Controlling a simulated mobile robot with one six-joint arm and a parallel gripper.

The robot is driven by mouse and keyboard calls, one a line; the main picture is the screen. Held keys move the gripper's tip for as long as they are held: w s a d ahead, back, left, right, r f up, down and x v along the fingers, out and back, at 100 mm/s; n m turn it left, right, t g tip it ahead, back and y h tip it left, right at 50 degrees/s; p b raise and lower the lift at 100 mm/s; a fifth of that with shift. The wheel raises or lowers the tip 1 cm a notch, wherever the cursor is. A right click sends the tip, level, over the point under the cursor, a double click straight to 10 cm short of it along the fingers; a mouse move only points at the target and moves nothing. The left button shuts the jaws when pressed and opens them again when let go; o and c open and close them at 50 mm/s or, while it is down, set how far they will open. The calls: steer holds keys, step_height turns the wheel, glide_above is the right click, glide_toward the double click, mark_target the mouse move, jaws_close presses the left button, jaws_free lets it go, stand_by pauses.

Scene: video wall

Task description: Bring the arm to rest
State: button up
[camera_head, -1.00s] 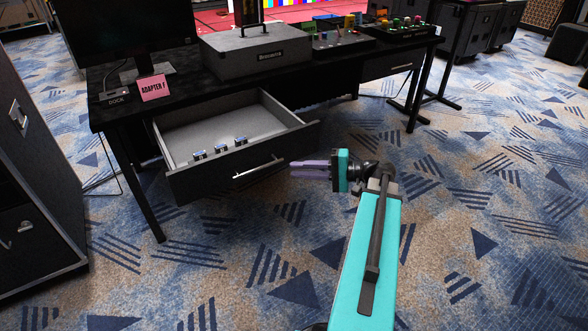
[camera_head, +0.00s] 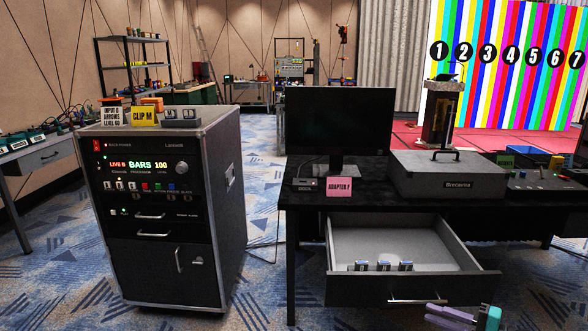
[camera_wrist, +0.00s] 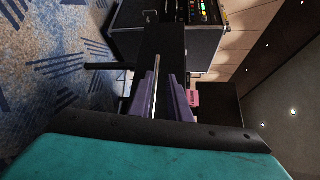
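My gripper (camera_head: 428,314) shows at the bottom right of the head view, with purple fingers and a teal body. It is in front of and below the bar handle (camera_head: 418,300) of the open desk drawer (camera_head: 470,262). In the wrist view the two fingers (camera_wrist: 162,80) stand apart with a narrow gap. A silver bar, which looks like the drawer handle (camera_wrist: 154,96), shows in that gap; I see no grip on it. Most of my arm is outside the head view.
The drawer juts from the black desk (camera_head: 300,200) and holds several small connectors (camera_head: 384,266). A monitor (camera_head: 338,122) and a grey case (camera_head: 450,172) stand on the desk. A rack cabinet (camera_head: 222,180) stands to its left.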

steer(key=s+a+f+n+g+y+p, duration=0.1)
steer(key=a+f+g+p, duration=0.3)
steer(key=a, duration=0.9)
steer(key=s+a+f+n+g+y+p, duration=0.15)
steer(key=a+f+g+p, duration=0.3)
steer(key=a, duration=0.85)
steer(key=s+a+f+n+g+h+p, duration=0.2)
steer(key=s+a+f+g+h+p, duration=0.25)
steer(key=s+f, duration=0.4)
steer(key=s+a+f+n+g+h+p, duration=0.35)
steer(key=s+a+f, duration=0.2)
steer(key=s, duration=0.55)
steer(key=s+d+f+n+h, duration=0.1)
steer(key=s+d+f+h, duration=0.1)
steer(key=d, duration=0.3)
steer(key=s+d+f+n+h, duration=0.1)
steer(key=s+d+f+h, duration=0.1)
steer(key=d, duration=0.4)
steer(key=f+h, duration=0.1)
steer(key=h, duration=0.1)
steer(key=shift+s+n+h, duration=0.3)
steer(key=shift+s+h, duration=0.05)
steer(key=shift+s, duration=0.05)
stand_by(1.8)
